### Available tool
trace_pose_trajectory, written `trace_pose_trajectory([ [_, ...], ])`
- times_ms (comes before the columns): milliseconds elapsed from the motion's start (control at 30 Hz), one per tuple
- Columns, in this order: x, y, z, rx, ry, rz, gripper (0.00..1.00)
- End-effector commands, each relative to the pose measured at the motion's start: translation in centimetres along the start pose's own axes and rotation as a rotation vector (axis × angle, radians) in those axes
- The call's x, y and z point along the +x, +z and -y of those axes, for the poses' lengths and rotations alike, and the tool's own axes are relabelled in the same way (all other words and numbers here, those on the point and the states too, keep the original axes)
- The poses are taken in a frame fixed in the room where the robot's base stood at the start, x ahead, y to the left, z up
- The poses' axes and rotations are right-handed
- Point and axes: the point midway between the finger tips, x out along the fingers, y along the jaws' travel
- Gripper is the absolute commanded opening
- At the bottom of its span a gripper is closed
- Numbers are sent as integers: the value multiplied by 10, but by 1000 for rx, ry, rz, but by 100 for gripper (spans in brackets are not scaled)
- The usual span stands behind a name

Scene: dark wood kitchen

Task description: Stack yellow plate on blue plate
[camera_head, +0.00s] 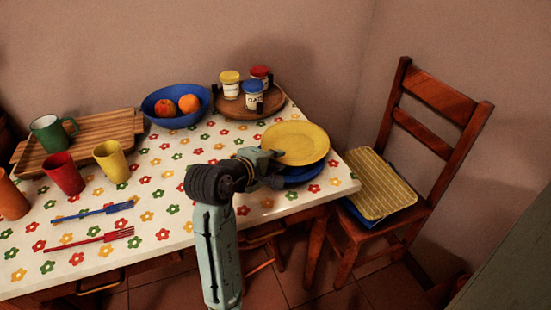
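The yellow plate (303,141) is above the blue plate (302,177) at the right end of the table and covers most of it. Only the front part of the blue plate's rim shows. Whether the two plates touch or a gap lies between them cannot be told. My gripper (272,160) is at the left edge of the yellow plate. Its fingers are small and partly hidden by my wrist, so I cannot tell whether they are closed on the rim.
A round wooden tray (232,107) with several jars stands behind the plates. A blue bowl (160,103) holds fruit. A wooden chair (418,150) stands right of the table.

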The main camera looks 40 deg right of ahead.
Motion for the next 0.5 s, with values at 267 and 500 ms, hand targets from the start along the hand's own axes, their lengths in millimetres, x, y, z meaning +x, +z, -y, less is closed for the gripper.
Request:
trace_pose_trajectory([
  [267, 0, 0, 0, 1, 0, 0, 25],
  [500, -4, 0, -5, 3, 2, -1, 25],
])
